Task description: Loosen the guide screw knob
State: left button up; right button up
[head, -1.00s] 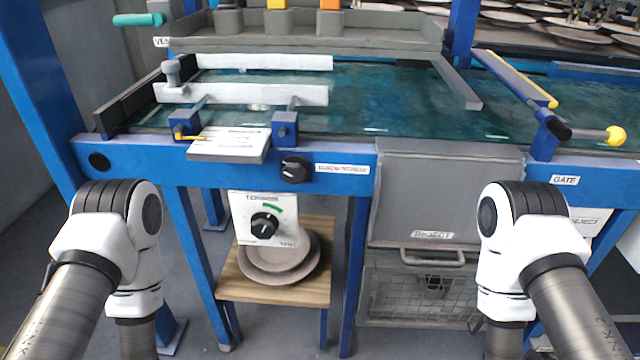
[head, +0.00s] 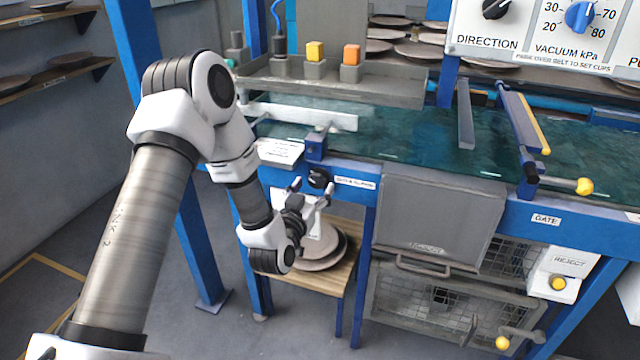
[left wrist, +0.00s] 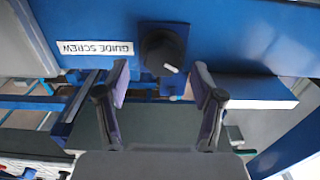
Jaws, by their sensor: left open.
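The guide screw knob (head: 319,177) is a round black knob on the blue front rail of the dryer, with a white label (head: 355,183) to its right. In the left wrist view the knob (left wrist: 162,52) has a pale mark, and its GUIDE SCREW label (left wrist: 95,48) appears upside down. My left gripper (head: 311,188) is open, its fingers pointing up at the rail just in front of the knob. In the left wrist view the knob sits ahead, roughly between the open fingertips (left wrist: 160,76). The fingers appear apart from it. My right gripper is not in view.
A white plate (head: 279,152) is mounted on the rail left of the knob. The floor at left is clear.

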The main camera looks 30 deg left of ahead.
pick_arm(q)
jog(key=shift+x, duration=1.25)
jog(key=shift+s+a+f, duration=0.1)
jog(key=shift+a+f, duration=0.05)
jog(key=shift+c, duration=0.3)
jog(key=c, duration=1.1)
jog(key=shift+o, duration=0.2)
